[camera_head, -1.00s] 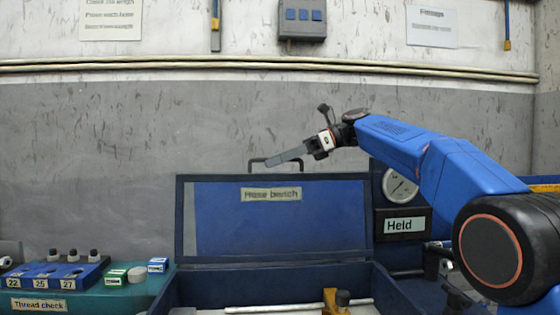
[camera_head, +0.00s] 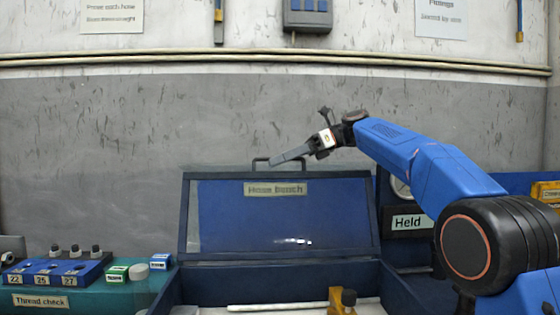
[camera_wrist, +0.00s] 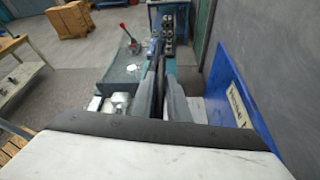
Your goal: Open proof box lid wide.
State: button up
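The proof box (camera_head: 168,294) is a dark blue case low in the middle of the head view. Its lid (camera_head: 225,225) stands raised at the back, with a blue inner panel, a "Hose bench" label and a handle (camera_head: 258,163) on the top edge. My gripper (camera_head: 275,160) is at that handle, its fingers overlapping it in the picture; contact cannot be told. In the wrist view the fingers (camera_wrist: 166,85) look closed together, with no object visible between them. The lid (camera_wrist: 235,85) shows as a blue panel to their right.
A thread check block (camera_head: 55,272) and small boxes stand left of the case. A "Held" sign (camera_head: 407,222) and gauge (camera_head: 400,187), partly behind my arm, are at the right. A brass-coloured fitting (camera_head: 342,300) and pale rod (camera_head: 290,307) lie in the case.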

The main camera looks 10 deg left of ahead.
jog(key=shift+o, duration=0.9)
jog(key=v, duration=1.2)
